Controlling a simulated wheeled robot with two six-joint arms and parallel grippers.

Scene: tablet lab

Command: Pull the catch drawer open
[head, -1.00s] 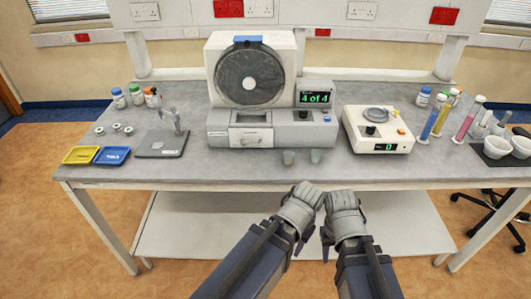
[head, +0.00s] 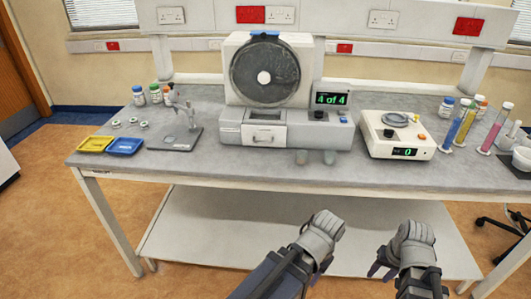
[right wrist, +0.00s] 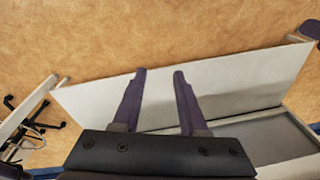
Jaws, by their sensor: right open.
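The catch drawer (head: 250,136) is a pale front with a small handle, set low in the left part of the grey tablet machine's base (head: 230,131) on the bench. It looks shut, its front about flush with the base. My right gripper (head: 381,270) is in front of the bench, low and to the right of the drawer, well apart from it. In the right wrist view its two dark fingers (right wrist: 160,73) stand apart with nothing between them. My left gripper (head: 323,262) is also low in front of the bench; its fingers are mostly hidden behind the wrist.
A blue tray (head: 124,147) and a yellow tray (head: 95,144) lie at left. A lower shelf (head: 230,225) runs beneath the bench.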

